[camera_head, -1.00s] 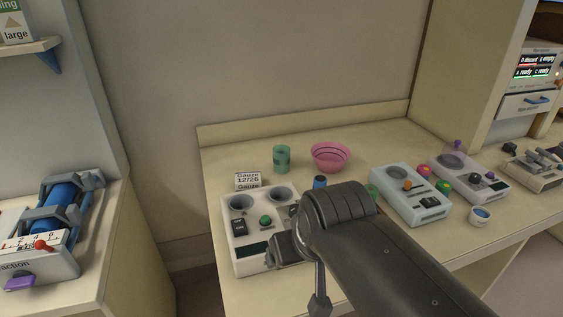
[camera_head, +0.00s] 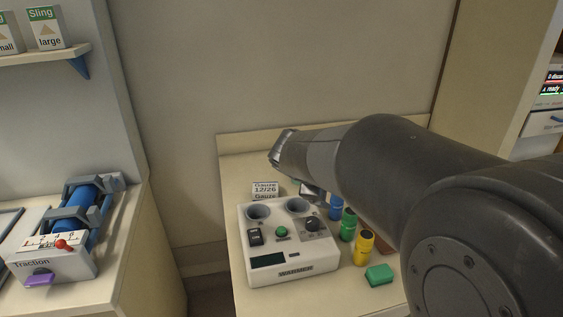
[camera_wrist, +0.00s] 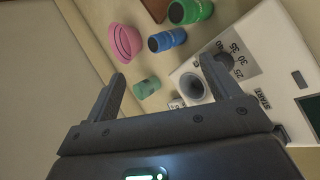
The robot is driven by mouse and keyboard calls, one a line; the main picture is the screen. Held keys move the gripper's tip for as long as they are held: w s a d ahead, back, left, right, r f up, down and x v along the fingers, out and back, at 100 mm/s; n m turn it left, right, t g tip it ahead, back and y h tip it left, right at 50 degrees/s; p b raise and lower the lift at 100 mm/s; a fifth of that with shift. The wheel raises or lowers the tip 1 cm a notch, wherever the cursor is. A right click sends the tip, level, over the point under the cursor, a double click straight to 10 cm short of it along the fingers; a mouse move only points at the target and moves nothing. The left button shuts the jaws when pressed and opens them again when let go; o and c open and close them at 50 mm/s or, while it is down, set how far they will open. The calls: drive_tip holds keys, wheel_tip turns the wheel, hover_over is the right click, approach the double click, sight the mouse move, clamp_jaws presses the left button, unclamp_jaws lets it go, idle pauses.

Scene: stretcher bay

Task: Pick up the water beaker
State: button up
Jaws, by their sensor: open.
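The water beaker is most likely the small teal, see-through cup (camera_wrist: 147,87) with a dark band. In the wrist view it lies beyond my gripper (camera_wrist: 163,72), between the lines of the two fingers and nearer the left one. The fingers are apart with nothing held between them. In the head view my arm and wrist reach in from the right over the bench and hide almost all of the cup. How far the fingertips are from it is hard to tell.
A white warmer (camera_head: 290,270) with two wells stands in front, and a gauze box (camera_head: 265,190) behind it. Blue, green (camera_head: 348,225) and yellow (camera_head: 364,247) bottles stand to its right, near a green block (camera_head: 379,275). A pink bowl (camera_wrist: 124,42) shows in the wrist view.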

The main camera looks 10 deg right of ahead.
drive_tip(key=w+f+n, duration=0.2)
drive_tip(key=w+n, duration=0.1)
drive_tip(key=w, duration=0.2)
drive_tip(key=w+f+n+t+h, duration=0.1)
drive_tip(key=w+n, duration=0.2)
drive_tip(key=w, duration=0.2)
drive_tip(key=w+d+f+n+t+h, duration=0.1)
drive_tip(key=w+f+n, duration=0.1)
drive_tip(key=w, duration=0.3)
drive_tip(key=shift+w+f+n, duration=0.25)
drive_tip(key=shift+f+n, duration=0.05)
drive_tip(key=shift+n, duration=0.1)
drive_tip(key=w+f+n+t, duration=0.1)
drive_tip(key=w+f+n, duration=0.1)
drive_tip(key=w+f, duration=0.1)
drive_tip(key=w+a+f+n+t, duration=0.1)
drive_tip(key=w+f+n, duration=0.2)
drive_tip(key=w, duration=0.1)
drive_tip(key=w+a+f+n, duration=0.1)
drive_tip(key=w+f+n, duration=0.1)
drive_tip(key=w+n, duration=0.1)
drive_tip(key=shift+w+a+f+t, duration=0.25)
drive_tip(key=shift+w+f+t, duration=0.15)
drive_tip(key=shift+w, duration=0.2)
drive_tip(key=shift+w+f+n, duration=0.25)
drive_tip(key=shift+n, duration=0.05)
drive_tip(key=x, duration=0.7)
drive_tip(key=shift+s+d+f, duration=0.1)
drive_tip(key=shift+d+f, duration=0.05)
drive_tip(key=shift+c, duration=0.5)
